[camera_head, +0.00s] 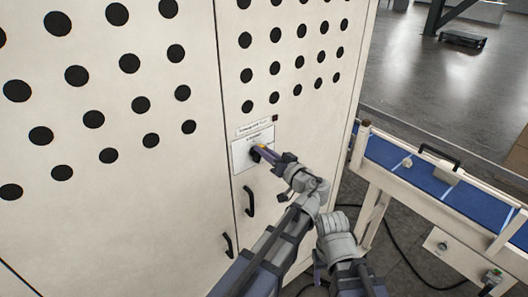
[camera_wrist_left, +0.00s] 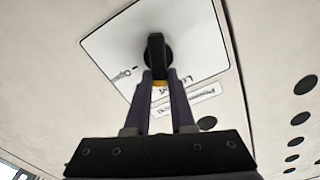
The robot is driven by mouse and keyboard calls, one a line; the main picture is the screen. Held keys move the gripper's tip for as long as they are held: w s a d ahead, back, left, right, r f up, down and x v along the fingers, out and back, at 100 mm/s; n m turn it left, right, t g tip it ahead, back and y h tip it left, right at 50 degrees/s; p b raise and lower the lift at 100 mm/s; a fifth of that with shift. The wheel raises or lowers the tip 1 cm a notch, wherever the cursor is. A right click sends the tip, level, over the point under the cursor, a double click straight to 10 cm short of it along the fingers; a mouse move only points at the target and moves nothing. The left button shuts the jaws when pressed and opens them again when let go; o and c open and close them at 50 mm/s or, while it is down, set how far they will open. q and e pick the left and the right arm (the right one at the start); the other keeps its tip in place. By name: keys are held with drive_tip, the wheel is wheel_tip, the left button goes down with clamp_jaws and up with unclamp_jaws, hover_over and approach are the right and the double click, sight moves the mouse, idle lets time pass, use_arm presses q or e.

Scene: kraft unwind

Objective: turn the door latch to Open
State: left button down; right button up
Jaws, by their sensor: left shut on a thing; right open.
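The door latch (camera_head: 255,153) is a small black handle on a white label plate (camera_head: 240,158) on the cream cabinet door. In the left wrist view the latch (camera_wrist_left: 155,52) is a black bar on the white plate (camera_wrist_left: 198,45), with an orange-yellow tip between my fingers. Small print on the plate appears upside down there. My left gripper (camera_head: 264,153) is shut on the latch, and its two fingers (camera_wrist_left: 162,88) lie on either side of the bar's end. My right gripper (camera_head: 318,264) is low beside the left arm, mostly hidden and away from the door.
Black pull handles (camera_head: 249,201) stick out from the cabinet below the plate. A door seam runs left of the latch. The panels have rows of black holes. A blue conveyor (camera_head: 420,175) stands to the right of the cabinet, with a cable on the floor. Open floor lies behind.

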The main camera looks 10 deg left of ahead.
use_arm(q)
drive_tip(key=m, duration=0.4)
drive_tip(key=shift+w+d+f+m, duration=0.2)
drive_tip(key=shift+w+f+m, duration=0.05)
drive_tip(key=shift+m, duration=0.05)
drive_tip(key=shift+b, duration=0.3)
drive_tip(key=shift+w+d+f+m, duration=0.1)
drive_tip(key=shift+f+m, duration=0.1)
drive_tip(key=shift+m, duration=0.95)
drive_tip(key=shift+w+d+f+m, duration=0.1)
drive_tip(key=shift+f+m, duration=0.05)
drive_tip(key=shift+m, duration=1)
drive_tip(key=shift+b, duration=0.3)
